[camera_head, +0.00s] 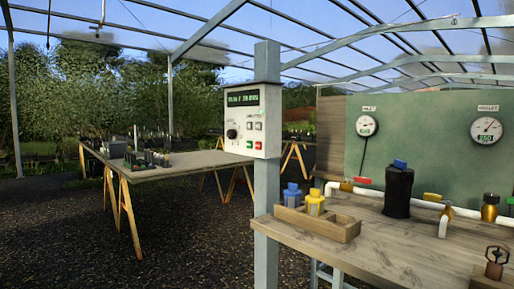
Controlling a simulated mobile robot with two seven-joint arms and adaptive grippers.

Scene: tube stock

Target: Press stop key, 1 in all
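A light grey control box (235,127) is fixed to a grey post. It has a dark display (243,99) with green characters that I cannot read for sure. A black knob (232,133) is on the left of its face, with several small grey keys to the right. At the bottom right of the face are a green key (249,144) and a red key (258,145) side by side. Their lettering is too small to read, so I cannot confirm which is the stop key. Neither of my grippers is in view.
The grey post (267,205) stands at a wooden bench (370,245). On the bench are a wooden tray (318,222) with blue and yellow-capped items, a black canister (398,192) and white pipe. Another table (185,163) stands behind left. Gravel floor lies open at left.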

